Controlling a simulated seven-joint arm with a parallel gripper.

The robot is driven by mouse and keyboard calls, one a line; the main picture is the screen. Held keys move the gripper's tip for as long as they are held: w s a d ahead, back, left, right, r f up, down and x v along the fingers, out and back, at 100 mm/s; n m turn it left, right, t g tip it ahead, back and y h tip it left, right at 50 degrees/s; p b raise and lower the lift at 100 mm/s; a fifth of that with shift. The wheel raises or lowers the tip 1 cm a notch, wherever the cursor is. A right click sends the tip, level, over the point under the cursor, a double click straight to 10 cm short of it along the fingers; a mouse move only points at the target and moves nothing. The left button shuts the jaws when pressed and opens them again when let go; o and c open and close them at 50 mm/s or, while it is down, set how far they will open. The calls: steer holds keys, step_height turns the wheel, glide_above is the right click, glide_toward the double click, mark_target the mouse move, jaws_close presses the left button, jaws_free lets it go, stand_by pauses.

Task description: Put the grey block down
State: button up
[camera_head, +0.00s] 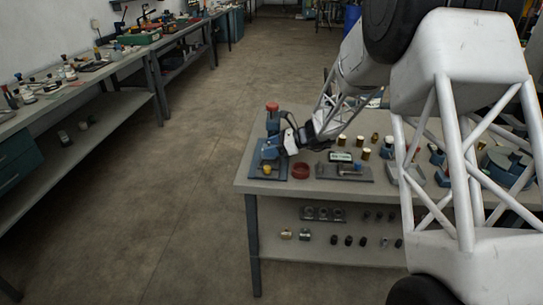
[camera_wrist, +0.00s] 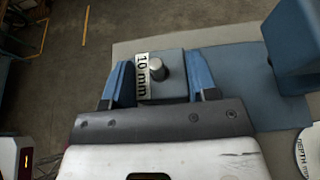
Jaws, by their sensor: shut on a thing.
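The grey block (camera_wrist: 172,90) has a round metal knob and a white "10 mm" label. It sits between the two blue fingers of my gripper (camera_wrist: 160,76) in the wrist view, and the gripper is shut on it. Blue base plate (camera_wrist: 235,85) and grey table top show around the block. I cannot tell whether its underside touches anything. In the head view, my gripper (camera_head: 287,142) is at the table's left end, by a blue stand with a red top (camera_head: 272,107). I cannot make out the block clearly there.
A blue upright part (camera_wrist: 293,45) stands close at right in the wrist view. In the head view, a red round dish (camera_head: 300,170) and a yellow knob (camera_head: 267,169) are nearby. A labelled dark fixture (camera_head: 345,172) and several brass cylinders stand farther right. Floor lies beyond the left edge.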

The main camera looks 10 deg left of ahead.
steer(key=shift+f, duration=1.75)
steer(key=shift+f, duration=0.15)
steer(key=o, duration=0.8)
steer(key=shift+c, duration=0.2)
steer(key=v, duration=1.2)
